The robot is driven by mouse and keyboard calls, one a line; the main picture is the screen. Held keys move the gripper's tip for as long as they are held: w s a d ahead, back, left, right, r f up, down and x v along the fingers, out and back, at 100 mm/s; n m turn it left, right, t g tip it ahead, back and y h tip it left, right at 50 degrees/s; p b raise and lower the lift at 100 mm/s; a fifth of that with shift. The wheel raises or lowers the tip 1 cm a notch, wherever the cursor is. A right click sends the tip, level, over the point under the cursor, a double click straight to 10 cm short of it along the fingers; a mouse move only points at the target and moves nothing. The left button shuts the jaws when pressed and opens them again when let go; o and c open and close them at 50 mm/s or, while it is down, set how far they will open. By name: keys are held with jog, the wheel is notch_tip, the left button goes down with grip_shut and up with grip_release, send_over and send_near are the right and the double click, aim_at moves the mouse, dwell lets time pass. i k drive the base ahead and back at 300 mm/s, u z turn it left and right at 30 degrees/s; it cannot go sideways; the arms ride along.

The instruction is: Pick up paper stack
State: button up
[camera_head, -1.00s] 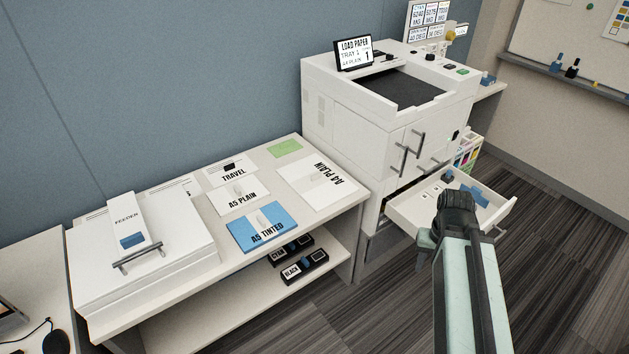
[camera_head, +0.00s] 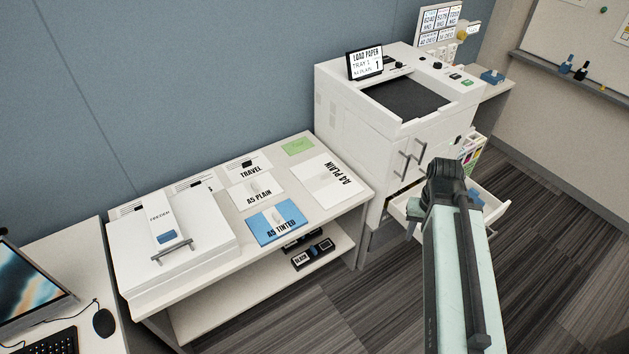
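Several labelled paper stacks lie on the white table. The A4 PLAIN stack (camera_head: 325,181) is at the right end, the A5 TINTED stack (camera_head: 275,222) with a blue top is at the front, and the A5 PLAIN stack (camera_head: 258,191) is behind it. Each has a pale strip on top. The printer's screen (camera_head: 367,62) reads LOAD PAPER, TRAY 1, A4 PLAIN. My arm rises at the right, in front of the printer's open drawer, apart from the stacks. My gripper's fingers are hidden behind the arm, and nothing shows held.
The white printer (camera_head: 340,110) stands right of the table, its drawer (camera_head: 492,207) pulled out. A FEEDER unit (camera_head: 195,250) fills the table's left end. Black cartridges (camera_head: 313,254) sit on the lower shelf. Floor in front is open.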

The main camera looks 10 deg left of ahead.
aim_at(328, 183)
jog(key=u, duration=0.05)
jog(key=i, duration=1.15)
jog(key=u, duration=0.85)
jog(key=i, duration=0.45)
jog(key=u, duration=2.8)
